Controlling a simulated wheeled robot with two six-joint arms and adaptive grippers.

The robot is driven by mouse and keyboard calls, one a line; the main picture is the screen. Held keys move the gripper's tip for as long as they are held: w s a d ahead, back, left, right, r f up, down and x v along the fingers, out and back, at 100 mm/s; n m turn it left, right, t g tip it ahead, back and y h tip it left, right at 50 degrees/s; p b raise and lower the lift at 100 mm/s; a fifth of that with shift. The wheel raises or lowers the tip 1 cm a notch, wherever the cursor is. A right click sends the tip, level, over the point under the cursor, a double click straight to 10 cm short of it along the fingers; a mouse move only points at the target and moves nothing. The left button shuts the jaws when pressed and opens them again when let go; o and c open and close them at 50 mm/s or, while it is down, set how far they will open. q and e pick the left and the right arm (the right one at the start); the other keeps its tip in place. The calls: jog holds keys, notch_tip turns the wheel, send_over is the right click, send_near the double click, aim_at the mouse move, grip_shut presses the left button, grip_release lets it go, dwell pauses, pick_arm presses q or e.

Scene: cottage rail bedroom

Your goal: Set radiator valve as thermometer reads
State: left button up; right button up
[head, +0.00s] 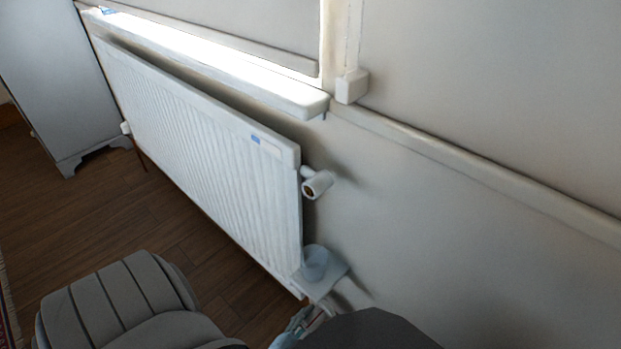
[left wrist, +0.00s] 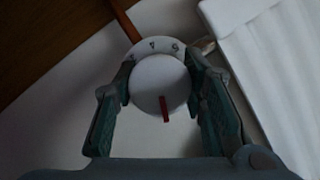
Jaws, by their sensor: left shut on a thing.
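The radiator valve's round white knob (left wrist: 158,85) shows in the left wrist view, with a red pointer line towards the bottom of the picture. A pale ring (left wrist: 152,46) behind it bears dark marks, too dim to read surely. My left gripper (left wrist: 160,98) has its green fingers on both sides of the knob and is shut on it. In the head view the left gripper (head: 298,328) is partly seen at the bottom, by the radiator's lower right corner. A small strip with a blue mark (head: 257,139) sits on the radiator; whether it is the thermometer, I cannot tell.
The white radiator (head: 200,130) runs along the wall below the bright window sill (head: 230,75). A white cylindrical fitting (head: 318,184) juts out at its right end. A small square plate bears a pale cup-like thing (head: 314,263).

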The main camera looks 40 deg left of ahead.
pick_arm(q)
jog(key=shift+m+y, duration=0.6)
jog(key=shift+m, duration=0.3)
jog(key=shift+r, duration=0.1)
jog(key=o, duration=1.2)
jog(key=shift+c, duration=0.2)
